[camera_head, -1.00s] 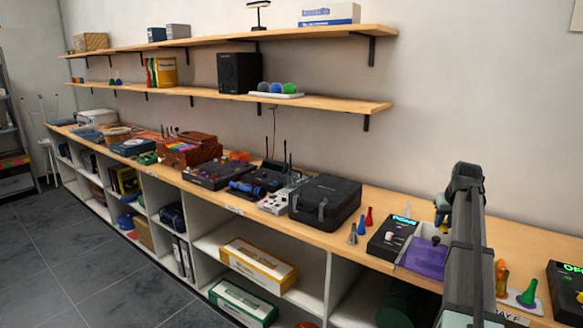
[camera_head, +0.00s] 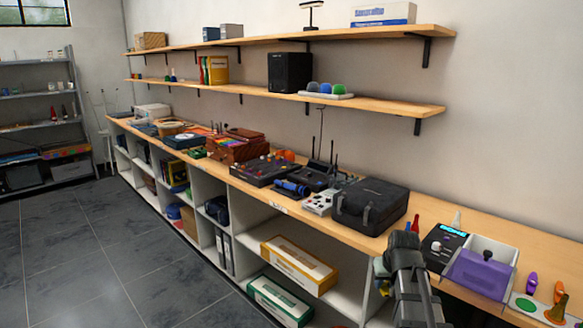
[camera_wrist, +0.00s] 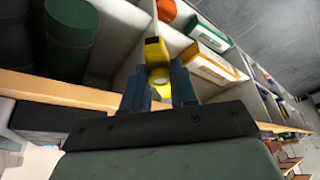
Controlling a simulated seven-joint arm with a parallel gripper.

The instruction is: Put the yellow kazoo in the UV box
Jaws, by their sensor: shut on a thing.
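A yellow kazoo (camera_wrist: 156,50) is between the two blue-grey fingers of my gripper (camera_wrist: 158,80) in the wrist view. My gripper is shut on it, and its far end points away from the palm. In the head view my gripper (camera_head: 383,280) is low at the bench's front edge, left of the UV box, and mostly hidden by my arm; the kazoo is hardly visible there. The UV box (camera_head: 476,274) has a purple front, pale walls and a dark knob. A black control unit (camera_head: 440,246) with a lit cyan display adjoins its left side.
A black case (camera_head: 368,206) stands on the bench left of the UV box. A red piece (camera_head: 415,225) stands between them. Purple (camera_head: 531,283) and orange (camera_head: 557,302) pieces stand to the right, near a green-circled mat. Open shelving with cartons (camera_head: 298,263) lies below.

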